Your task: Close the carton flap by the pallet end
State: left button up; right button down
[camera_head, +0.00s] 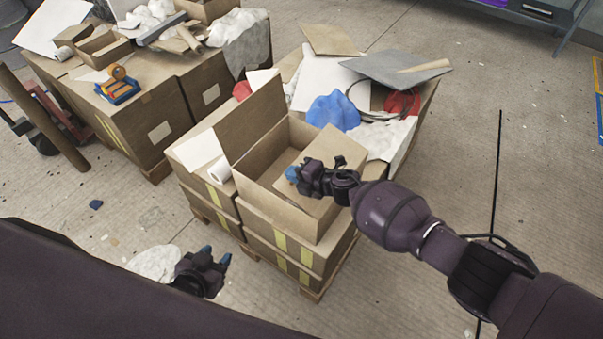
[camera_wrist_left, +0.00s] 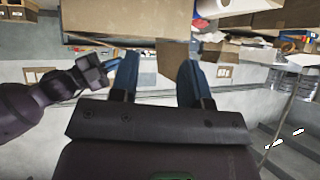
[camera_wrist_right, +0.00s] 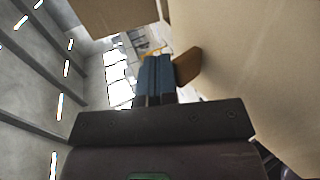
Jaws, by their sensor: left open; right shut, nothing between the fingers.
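An open brown carton (camera_head: 262,178) sits on the pallet stack at the centre of the head view. One flap (camera_head: 250,120) stands up on its upper left side. Another flap (camera_head: 325,165) slants over the opening from the right. My right gripper (camera_head: 292,174) is shut and empty in front of this slanted flap; I cannot tell if they touch. In the right wrist view its fingers (camera_wrist_right: 157,75) are together beside a large cardboard surface (camera_wrist_right: 250,70). My left gripper (camera_head: 221,258) is open and empty, low in front of the pallet; its spread fingers show in the left wrist view (camera_wrist_left: 158,80).
Behind the carton lie a blue cloth (camera_head: 333,111), a grey board (camera_head: 397,67) and other scrap. A white roll (camera_head: 218,170) lies left of the carton. Another loaded pallet with cartons (camera_head: 150,105) stands at the upper left.

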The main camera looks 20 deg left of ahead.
jog(key=shift+a+f+b, duration=0.3)
jog(key=shift+f+b, duration=0.05)
jog(key=shift+f, duration=0.4)
pick_arm(q)
jog(key=shift+w+d+f+b, duration=0.15)
jog(key=shift+w+f+b, duration=0.25)
jog(key=shift+w, duration=0.1)
pick_arm(e)
jog(key=shift+w+a+f, duration=0.15)
jog(key=shift+a+f, duration=0.05)
jog(key=shift+f, duration=0.15)
pick_arm(q)
jog(key=shift+s+f, duration=0.1)
jog(key=shift+s, duration=0.1)
